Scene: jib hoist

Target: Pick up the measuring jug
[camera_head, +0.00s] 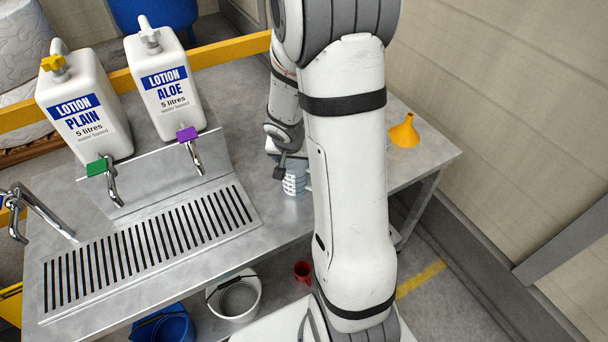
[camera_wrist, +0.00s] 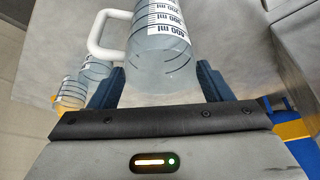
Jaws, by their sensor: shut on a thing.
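The measuring jug (camera_wrist: 160,50) is clear, with dark scale marks, a white label reading 400 ml and a white handle on its left in the wrist view. My gripper (camera_wrist: 155,88) is shut on it, with one dark blue finger on each side. In the head view, my gripper (camera_head: 281,172) is low over the right part of the steel table. A striped clear jug (camera_head: 294,181) shows there, partly hidden by my arm. I cannot tell whether the held jug touches the table.
More clear marked vessels (camera_wrist: 90,75) stand left of the held jug in the wrist view. An orange funnel (camera_head: 404,132) stands on the steel table (camera_head: 228,240) at right. Two lotion containers (camera_head: 165,85) with taps stand behind the slotted drain (camera_head: 150,250). Buckets (camera_head: 236,297) are below.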

